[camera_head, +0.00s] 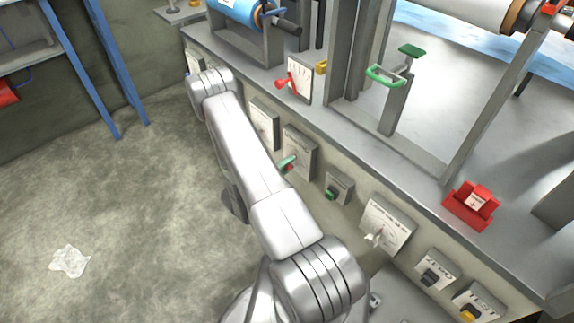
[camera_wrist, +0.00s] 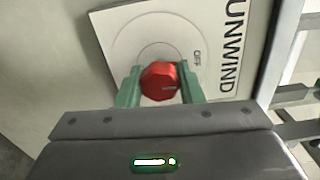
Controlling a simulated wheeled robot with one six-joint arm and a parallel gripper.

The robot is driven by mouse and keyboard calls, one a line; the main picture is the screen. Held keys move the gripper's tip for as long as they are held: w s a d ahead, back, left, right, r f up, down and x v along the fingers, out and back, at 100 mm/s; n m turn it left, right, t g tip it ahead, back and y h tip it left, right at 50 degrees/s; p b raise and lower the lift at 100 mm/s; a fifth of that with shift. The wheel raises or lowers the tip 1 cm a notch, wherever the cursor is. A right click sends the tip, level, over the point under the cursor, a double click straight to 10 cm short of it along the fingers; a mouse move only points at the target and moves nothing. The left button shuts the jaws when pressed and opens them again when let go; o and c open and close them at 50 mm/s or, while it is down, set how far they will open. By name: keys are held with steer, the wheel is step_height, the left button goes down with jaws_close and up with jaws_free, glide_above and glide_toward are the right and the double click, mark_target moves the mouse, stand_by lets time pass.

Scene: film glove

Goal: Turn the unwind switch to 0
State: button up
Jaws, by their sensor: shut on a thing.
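The unwind switch is a red faceted knob (camera_wrist: 160,80) on a white plate (camera_wrist: 120,35) in the wrist view. The plate reads UNWIND along its right side and OFF just right of the knob. My gripper (camera_wrist: 160,88) is shut on the knob, one green finger on each side. A small pale mark shows on the knob's lower right; where the knob points and any 0 mark cannot be made out. In the head view, a green and red bit shows beside my arm at a panel (camera_head: 300,145); most of my gripper is hidden behind the arm.
A row of control panels runs along the machine front, including a dial with a white pointer (camera_head: 386,222) and a green-knobbed panel (camera_head: 338,188). A red lever (camera_head: 287,83) and a red holder (camera_head: 471,205) stand above. Open floor lies left, with a crumpled sheet (camera_head: 69,261).

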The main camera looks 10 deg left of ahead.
steer(key=shift+n, duration=0.5)
steer(key=o, duration=1)
steer(key=shift+c, duration=0.2)
steer(key=p+v, duration=0.1)
steer(key=v, duration=1.3)
steer(key=shift+w+d, duration=0.1)
steer(key=shift+w, duration=0.05)
steer(key=b+x, duration=0.1)
steer(key=x, duration=1.2)
steer(key=shift+w+d, duration=0.2)
steer(key=shift+w, duration=0.05)
